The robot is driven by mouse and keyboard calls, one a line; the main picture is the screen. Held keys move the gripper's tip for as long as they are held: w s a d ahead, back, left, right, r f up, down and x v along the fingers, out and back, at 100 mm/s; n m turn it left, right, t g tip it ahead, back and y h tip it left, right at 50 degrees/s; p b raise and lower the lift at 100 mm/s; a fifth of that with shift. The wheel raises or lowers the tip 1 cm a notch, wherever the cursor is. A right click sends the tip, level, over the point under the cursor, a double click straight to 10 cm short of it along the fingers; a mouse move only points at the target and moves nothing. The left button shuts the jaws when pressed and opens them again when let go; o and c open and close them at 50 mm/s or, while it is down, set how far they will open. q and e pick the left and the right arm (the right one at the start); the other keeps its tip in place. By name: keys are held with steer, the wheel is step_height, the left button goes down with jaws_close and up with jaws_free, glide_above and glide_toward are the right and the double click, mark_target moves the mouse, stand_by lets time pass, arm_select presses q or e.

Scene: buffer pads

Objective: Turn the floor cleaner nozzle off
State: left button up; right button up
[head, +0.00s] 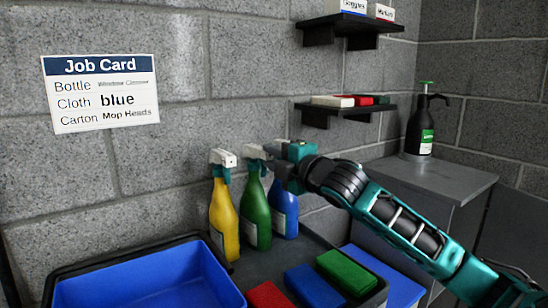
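Three spray bottles stand upright side by side against the wall: a yellow one (223,220), a green one (256,214) and a blue one (284,212). The yellow and green bottles have white-topped spray heads, and the blue bottle's head is mostly hidden behind my gripper. Their labels are too small to read, so I cannot tell which is the floor cleaner. My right gripper (281,158) is at the head of the blue bottle, close beside the green bottle's head. Its fingertips are too small and covered to show whether they are open or shut. My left gripper is not in view.
A blue tray (205,277) is at the front left. Red (268,297), blue (314,286) and green (346,271) blocks lie in front of the bottles. A black pump bottle (420,128) stands on the grey cabinet (440,178). A job card (100,92) and two shelves hang on the wall.

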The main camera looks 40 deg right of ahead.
steer(key=shift+c, duration=0.5)
steer(key=n+p, duration=0.5)
steer(key=n, duration=1.1)
steer(key=shift+r, duration=0.1)
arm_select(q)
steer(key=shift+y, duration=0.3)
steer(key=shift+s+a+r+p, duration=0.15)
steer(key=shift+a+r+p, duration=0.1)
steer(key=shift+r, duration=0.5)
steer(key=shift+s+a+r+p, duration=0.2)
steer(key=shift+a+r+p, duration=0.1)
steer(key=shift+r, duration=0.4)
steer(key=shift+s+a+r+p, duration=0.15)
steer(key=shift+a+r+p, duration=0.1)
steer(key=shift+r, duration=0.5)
arm_select(e)
steer(key=shift+o, duration=0.2)
steer(key=shift+n, duration=1.4)
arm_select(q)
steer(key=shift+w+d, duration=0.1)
arm_select(e)
steer(key=o, duration=0.6)
steer(key=shift+c, duration=0.2)
steer(key=shift+s, duration=0.1)
